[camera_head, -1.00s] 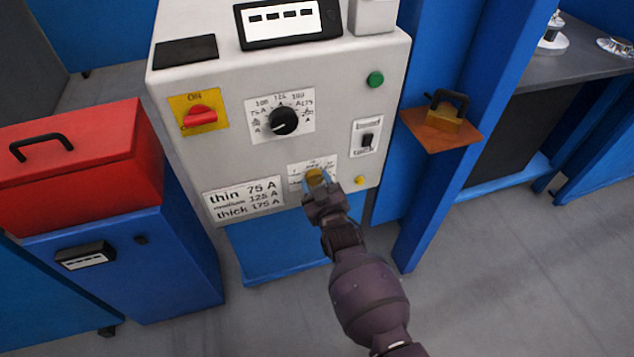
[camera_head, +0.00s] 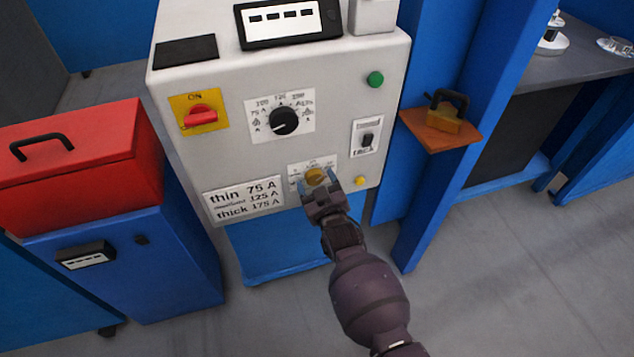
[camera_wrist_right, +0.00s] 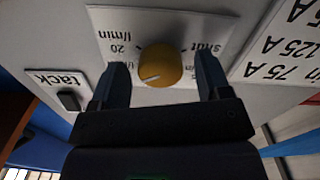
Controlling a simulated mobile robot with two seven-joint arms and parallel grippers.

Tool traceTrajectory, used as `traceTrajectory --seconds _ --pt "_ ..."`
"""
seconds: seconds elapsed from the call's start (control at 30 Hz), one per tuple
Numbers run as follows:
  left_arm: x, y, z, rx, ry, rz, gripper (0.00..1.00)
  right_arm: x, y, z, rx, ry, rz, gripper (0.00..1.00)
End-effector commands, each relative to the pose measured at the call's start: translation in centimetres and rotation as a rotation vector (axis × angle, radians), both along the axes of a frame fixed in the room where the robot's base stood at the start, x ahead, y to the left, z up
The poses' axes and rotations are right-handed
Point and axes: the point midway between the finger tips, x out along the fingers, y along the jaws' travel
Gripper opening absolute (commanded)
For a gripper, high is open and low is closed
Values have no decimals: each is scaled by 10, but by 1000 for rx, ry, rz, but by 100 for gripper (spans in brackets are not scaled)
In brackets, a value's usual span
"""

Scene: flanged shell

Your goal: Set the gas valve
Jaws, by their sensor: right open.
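The gas valve is a round yellow knob (camera_head: 316,176) on a white label low on the front of the grey machine. In the right wrist view the knob (camera_wrist_right: 160,62) has a white pointer line aimed at the lower left of the picture. Its upside-down label (camera_wrist_right: 195,30) reads "shut", "20" and "l/min"; part is hidden by the fingers. My right gripper (camera_head: 317,185) is open at the knob. In the right wrist view its fingers (camera_wrist_right: 160,80) stand on either side of the knob with gaps between. My left gripper is not in view.
The grey panel (camera_head: 230,150) also carries a red switch (camera_head: 200,116), a black dial (camera_head: 284,121), a green button (camera_head: 375,79) and a black rocker switch (camera_head: 367,140). A small yellow button (camera_head: 360,181) sits close right of my gripper. An orange shelf (camera_head: 440,130) with a padlock juts out at right.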

Motion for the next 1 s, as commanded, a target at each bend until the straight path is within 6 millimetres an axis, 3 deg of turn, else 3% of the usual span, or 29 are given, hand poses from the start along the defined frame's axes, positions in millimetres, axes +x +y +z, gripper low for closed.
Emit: traceTrajectory --seconds 0.27,0.7,1.0 --pt "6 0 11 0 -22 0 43 -21 -8 3 0 -3 -1 71" --pt "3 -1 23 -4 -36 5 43 -83 -28 3 -1 -4 0 71" --pt "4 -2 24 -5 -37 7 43 -102 -33 1 0 -1 0 71"
